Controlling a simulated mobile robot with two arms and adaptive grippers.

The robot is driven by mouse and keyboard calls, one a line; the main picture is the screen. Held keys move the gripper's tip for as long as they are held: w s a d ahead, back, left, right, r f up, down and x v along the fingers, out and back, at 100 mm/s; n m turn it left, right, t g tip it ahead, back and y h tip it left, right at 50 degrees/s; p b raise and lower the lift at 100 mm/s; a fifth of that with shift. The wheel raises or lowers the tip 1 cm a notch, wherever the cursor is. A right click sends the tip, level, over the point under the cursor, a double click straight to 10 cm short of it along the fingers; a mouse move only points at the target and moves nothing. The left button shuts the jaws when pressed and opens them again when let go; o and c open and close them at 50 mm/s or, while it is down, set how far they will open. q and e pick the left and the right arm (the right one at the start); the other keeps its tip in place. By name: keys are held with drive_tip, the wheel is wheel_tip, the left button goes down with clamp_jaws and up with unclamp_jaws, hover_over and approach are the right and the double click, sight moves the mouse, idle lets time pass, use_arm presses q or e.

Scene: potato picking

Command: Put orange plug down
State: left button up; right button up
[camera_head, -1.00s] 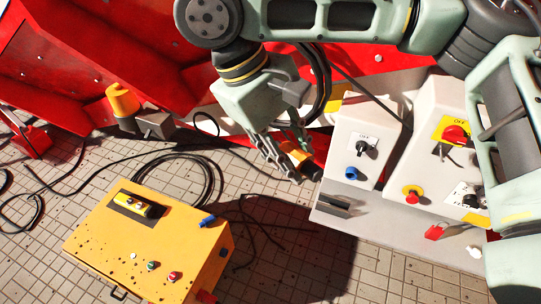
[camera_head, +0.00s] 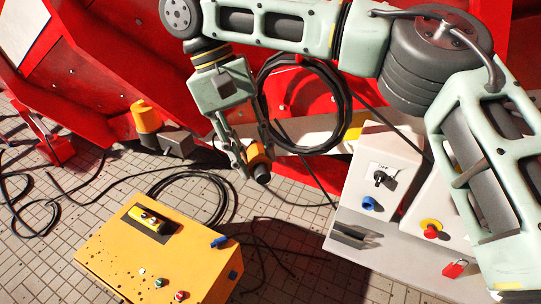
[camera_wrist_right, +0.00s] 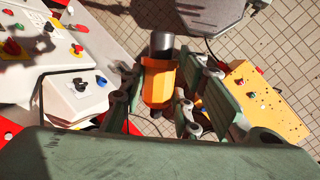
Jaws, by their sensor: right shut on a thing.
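The orange plug (camera_head: 258,162) has an orange body and a black end. It is held in the air between the fingers of my right gripper (camera_head: 250,160), which is shut on it, in front of the red machine. In the right wrist view the plug (camera_wrist_right: 160,82) sits between the fingers of the right gripper (camera_wrist_right: 160,95), its black end pointing up in the picture. In the head view the black end points down and toward the floor. My left gripper is not in view.
A yellow control box (camera_head: 110,256) stands on the tiled floor at lower left. A white panel box (camera_head: 376,160) with knobs is at the right. A yellow-orange connector (camera_head: 146,118) on a grey box stands by the red machine (camera_head: 110,70). Black cables (camera_head: 190,190) lie on the floor.

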drive_tip(key=shift+w+a, duration=0.25)
drive_tip(key=shift+a, duration=0.05)
drive_tip(key=shift+s+d+f+n, duration=0.15)
drive_tip(key=shift+d+f+n, duration=0.05)
drive_tip(key=shift+f+n, duration=0.25)
drive_tip(key=s+d+f+n+t, duration=0.1)
drive_tip(key=d+f+n+t, duration=0.15)
drive_tip(key=f+n, duration=0.4)
drive_tip(key=s+d+f+n+t, duration=0.2)
drive_tip(key=f+n+t, duration=0.15)
drive_tip(key=n, duration=0.65)
drive_tip(key=s+d+m+g, duration=0.3)
drive_tip(key=d+m+g, duration=0.3)
drive_tip(key=d+m, duration=0.95)
drive_tip(key=s+f+m, duration=0.1)
drive_tip(key=s+f, duration=0.1)
drive_tip(key=s+a+f+m, duration=0.1)
drive_tip(key=f, duration=0.1)
drive_tip(key=shift+s+a, duration=0.15)
drive_tip(key=shift+s, duration=0.2)
drive_tip(key=shift+a, duration=0.1)
